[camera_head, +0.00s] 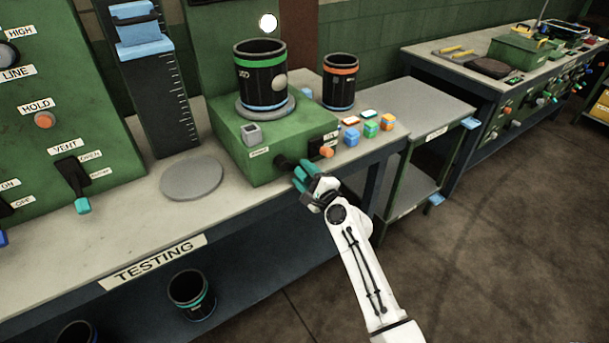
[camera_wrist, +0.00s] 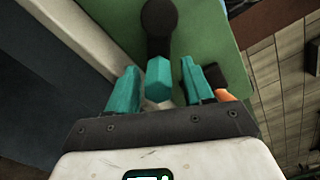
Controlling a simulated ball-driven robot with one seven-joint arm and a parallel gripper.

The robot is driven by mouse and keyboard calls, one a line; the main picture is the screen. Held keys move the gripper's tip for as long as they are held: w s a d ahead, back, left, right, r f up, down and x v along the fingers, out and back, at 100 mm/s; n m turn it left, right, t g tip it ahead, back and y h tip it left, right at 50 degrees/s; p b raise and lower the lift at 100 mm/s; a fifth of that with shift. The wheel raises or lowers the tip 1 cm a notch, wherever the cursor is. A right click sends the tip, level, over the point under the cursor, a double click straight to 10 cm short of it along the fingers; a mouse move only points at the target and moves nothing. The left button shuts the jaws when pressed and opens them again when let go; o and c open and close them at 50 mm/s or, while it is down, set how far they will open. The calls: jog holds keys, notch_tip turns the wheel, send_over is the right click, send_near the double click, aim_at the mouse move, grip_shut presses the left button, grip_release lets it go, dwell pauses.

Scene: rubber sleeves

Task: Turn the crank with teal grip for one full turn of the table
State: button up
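The green box (camera_head: 240,160) on the bench carries a round grey table (camera_head: 262,112) with a black sleeve (camera_head: 262,82) standing upright on it. The sleeve has a green top band, a blue lower band and a pale round spot. A dark crank (camera_head: 282,163) sits on the box's front; it also shows in the wrist view (camera_wrist: 158,18) with its teal grip (camera_wrist: 158,78). My gripper (camera_head: 306,173) is at the crank, its teal fingers hiding the grip in the head view. In the wrist view the fingers stand apart on either side of the grip, with gaps showing.
An orange knob (camera_head: 327,152) with a dark mount is close to the right of my gripper. Small coloured blocks (camera_head: 370,129) and an orange-banded sleeve (camera_head: 340,88) stand to the right. A grey disc (camera_head: 192,178) lies on the bench (camera_head: 150,215) to the left.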

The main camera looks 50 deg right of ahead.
jog(key=shift+a, duration=0.1)
dwell(0.3)
jog(key=v, duration=1)
jog(key=shift+s, duration=0.35)
jog(key=shift+r, duration=0.1)
jog(key=s+a+f+n+g+y, duration=0.3)
jog(key=a+f+n+g+y, duration=0.1)
jog(key=a+n, duration=0.4)
jog(key=s+a+f+n+g+y, duration=0.3)
jog(key=a+f+n+g, duration=0.1)
jog(key=a+n, duration=0.4)
jog(key=s+a+f+n+g+h, duration=0.1)
jog(key=s+n+g, duration=0.3)
jog(key=s, duration=0.4)
jog(key=s+a+n+g+h, duration=0.1)
jog(key=s+n+g, duration=0.3)
jog(key=s, duration=0.5)
jog(key=shift+a+f+n, duration=0.25)
jog(key=shift+f+n, duration=0.15)
jog(key=shift+n, duration=0.6)
